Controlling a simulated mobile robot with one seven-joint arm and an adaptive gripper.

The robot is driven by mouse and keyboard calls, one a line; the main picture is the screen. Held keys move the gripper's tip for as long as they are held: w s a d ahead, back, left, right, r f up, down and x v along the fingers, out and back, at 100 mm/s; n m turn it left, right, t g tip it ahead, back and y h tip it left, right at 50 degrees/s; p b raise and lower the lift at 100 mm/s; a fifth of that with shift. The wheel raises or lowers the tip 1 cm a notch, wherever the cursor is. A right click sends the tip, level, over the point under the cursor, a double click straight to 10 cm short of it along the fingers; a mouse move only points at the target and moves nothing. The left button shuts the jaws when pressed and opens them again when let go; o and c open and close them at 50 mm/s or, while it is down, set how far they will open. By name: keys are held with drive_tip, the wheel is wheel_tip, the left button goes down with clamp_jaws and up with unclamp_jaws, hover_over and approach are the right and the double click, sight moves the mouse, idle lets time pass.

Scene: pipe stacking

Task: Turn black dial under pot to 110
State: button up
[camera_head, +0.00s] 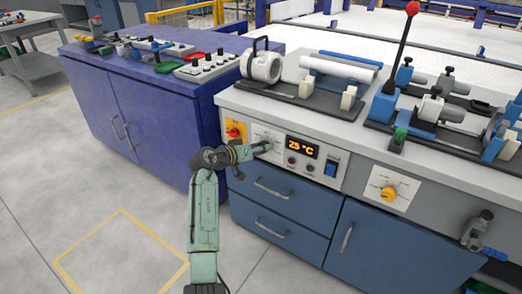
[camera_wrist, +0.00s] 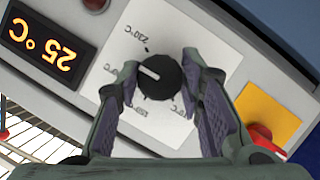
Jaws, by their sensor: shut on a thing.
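The black dial (camera_wrist: 158,76) sits on a white plate (camera_wrist: 112,83) with temperature marks in the wrist view. Its white pointer line faces left and slightly up in that view. A 230 °C mark shows above it; other marks are partly covered. My gripper (camera_wrist: 158,68) is shut on the dial, one finger on each side. In the head view my gripper (camera_head: 262,147) reaches the front panel and mostly hides the dial. The pot (camera_head: 262,67), a pale cylinder with a black handle, stands on the counter above. The orange display (camera_head: 302,147) reads 25 °C.
A red knob on a yellow plate (camera_head: 235,130) is left of the dial in the head view. Small buttons and a blue switch (camera_head: 331,169) are right of it. Blue drawers (camera_head: 285,190) lie below. Another yellow dial (camera_head: 388,193) is farther right.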

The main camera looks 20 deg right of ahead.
drive_tip(key=shift+f+n+t+h+p, duration=0.1)
drive_tip(key=shift+n+t+h+p, duration=0.95)
drive_tip(key=shift+n, duration=4.15)
drive_tip(key=shift+f+n+t+h+p, duration=0.1)
drive_tip(key=shift+n+t+h+p, duration=0.85)
drive_tip(key=shift+n, duration=4.25)
drive_tip(key=shift+f+n+t+h+p, duration=0.15)
drive_tip(key=shift+n+t+h, duration=0.35)
drive_tip(key=shift+n+t, duration=2.95)
drive_tip(key=n+g, duration=0.3)
drive_tip(key=n, duration=0.1)
drive_tip(key=o, duration=1.1)
drive_tip(key=shift+o, duration=0.2)
